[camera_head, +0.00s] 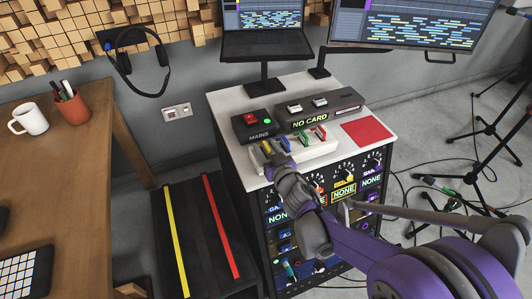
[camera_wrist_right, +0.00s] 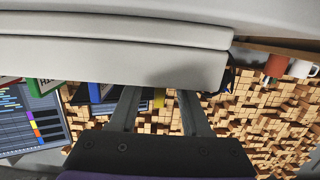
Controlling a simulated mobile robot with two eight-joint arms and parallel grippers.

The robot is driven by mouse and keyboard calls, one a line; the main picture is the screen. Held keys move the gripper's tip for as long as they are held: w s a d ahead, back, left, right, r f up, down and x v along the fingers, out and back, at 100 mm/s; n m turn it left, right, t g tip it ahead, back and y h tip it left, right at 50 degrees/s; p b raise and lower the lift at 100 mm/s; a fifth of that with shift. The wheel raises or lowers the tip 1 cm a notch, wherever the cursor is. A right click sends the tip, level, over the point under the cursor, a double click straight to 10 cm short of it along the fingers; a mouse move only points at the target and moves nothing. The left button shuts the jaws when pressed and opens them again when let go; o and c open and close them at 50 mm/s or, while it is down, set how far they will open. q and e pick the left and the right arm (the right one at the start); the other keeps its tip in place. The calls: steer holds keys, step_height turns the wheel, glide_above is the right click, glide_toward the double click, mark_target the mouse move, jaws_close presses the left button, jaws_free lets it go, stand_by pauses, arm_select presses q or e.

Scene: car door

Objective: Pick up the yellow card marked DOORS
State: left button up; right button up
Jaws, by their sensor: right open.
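The yellow card (camera_head: 267,146) stands at the left end of a white card holder (camera_head: 316,152) on top of the rack. Its lettering is not readable. My right gripper (camera_head: 269,151) is at this left end, partly covering the card in the head view. The gripper is open; whether a finger touches the card I cannot tell. My left gripper is not in view.
A blue card (camera_head: 285,143), a green card (camera_head: 302,138) and a red card (camera_head: 319,132) stand in the same holder. Behind are a MAINS box (camera_head: 251,124) and a NO CARD reader (camera_head: 318,111). A red mat (camera_head: 368,131) lies at the right.

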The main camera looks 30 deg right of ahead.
steer(key=w, duration=0.2)
steer(key=shift+w+d+f, duration=0.1)
steer(key=shift+w+f, duration=0.2)
steer(key=shift+w, duration=0.1)
steer(key=shift+s, duration=0.1)
jaws_close()
